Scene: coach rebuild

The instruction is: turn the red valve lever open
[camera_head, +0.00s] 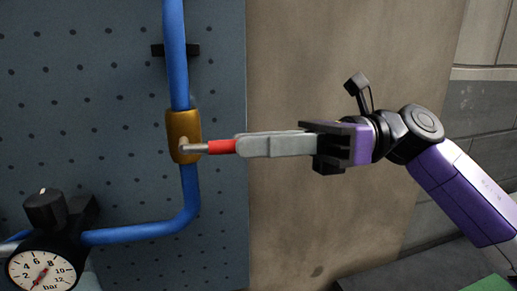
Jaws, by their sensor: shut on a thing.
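The red valve lever (221,147) sticks out sideways to the right from a brass valve body (183,130) on a blue vertical pipe. A short metal stem joins the lever to the valve. The lever lies about level, across the pipe. My gripper (243,146) comes in from the right with its long grey fingers shut on the lever's right end. The fingers hide that end of the lever.
The blue pipe (175,52) runs down a perforated grey panel (95,95), held by a black clamp (157,50), then bends left. A dial gauge (41,272) and a black knob (45,209) are at lower left. A bare tan wall (330,60) lies behind my gripper.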

